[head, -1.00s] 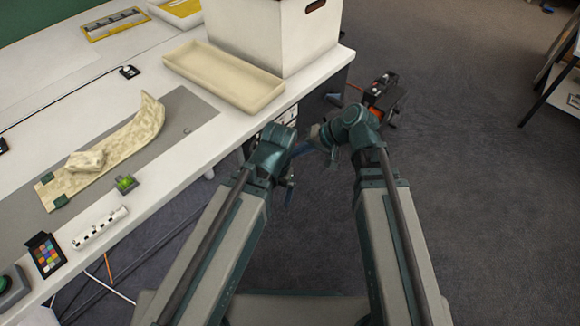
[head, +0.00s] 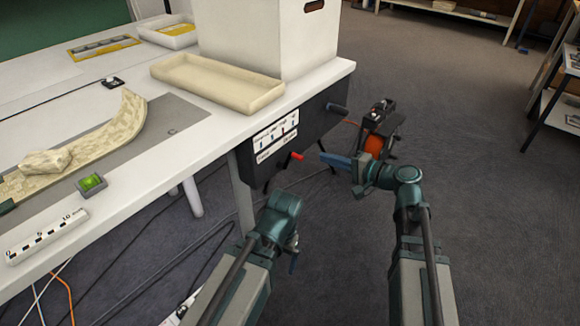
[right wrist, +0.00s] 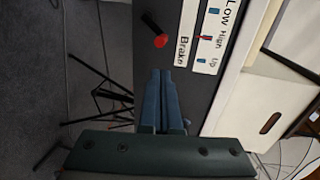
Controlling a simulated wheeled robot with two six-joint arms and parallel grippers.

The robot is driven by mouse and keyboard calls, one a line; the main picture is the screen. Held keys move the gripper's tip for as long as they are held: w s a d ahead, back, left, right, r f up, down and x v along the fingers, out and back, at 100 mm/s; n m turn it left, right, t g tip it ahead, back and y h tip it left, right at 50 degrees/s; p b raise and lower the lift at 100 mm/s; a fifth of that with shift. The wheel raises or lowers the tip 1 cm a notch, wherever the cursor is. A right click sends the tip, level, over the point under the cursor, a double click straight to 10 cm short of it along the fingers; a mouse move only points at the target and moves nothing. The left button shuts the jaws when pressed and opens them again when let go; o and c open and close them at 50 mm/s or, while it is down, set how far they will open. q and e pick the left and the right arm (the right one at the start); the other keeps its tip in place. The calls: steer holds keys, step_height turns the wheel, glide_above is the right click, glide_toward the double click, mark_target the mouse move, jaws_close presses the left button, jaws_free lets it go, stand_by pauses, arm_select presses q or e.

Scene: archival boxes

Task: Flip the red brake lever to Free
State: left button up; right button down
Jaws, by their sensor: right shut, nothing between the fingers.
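The red brake lever (head: 297,157) sticks out from a dark panel (head: 318,125) under the table's near edge. In the right wrist view its red tip (right wrist: 160,41) is on a black stem, beside a white label reading "Brake" (right wrist: 181,51). No "Free" mark can be read. My right gripper (head: 322,156) is shut and empty, its blue fingers pointing at the lever from the right in the head view, with a small gap showing. In the right wrist view the fingertips (right wrist: 161,72) lie just below the red tip. My left gripper (head: 293,258) hangs low left of it, its fingers unclear.
The white table (head: 200,135) holds a cream tray (head: 160,73) and a large white box (head: 250,40) above the panel. A black and orange device (head: 378,135) stands behind my right gripper. A black knob (head: 338,108) juts from the panel. Open carpet lies to the right.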

steer(key=shift+b+x, duration=0.9)
steer(key=shift+x, duration=3.65)
steer(key=shift+s, duration=0.1)
steer(key=shift+s+a, duration=0.8)
steer(key=shift+s, duration=0.3)
steer(key=shift+s+a, duration=0.8)
steer(key=shift+s, duration=0.25)
steer(key=s+d, duration=0.2)
steer(key=d, duration=0.5)
steer(key=shift+s, duration=0.25)
steer(key=shift+a, duration=0.1)
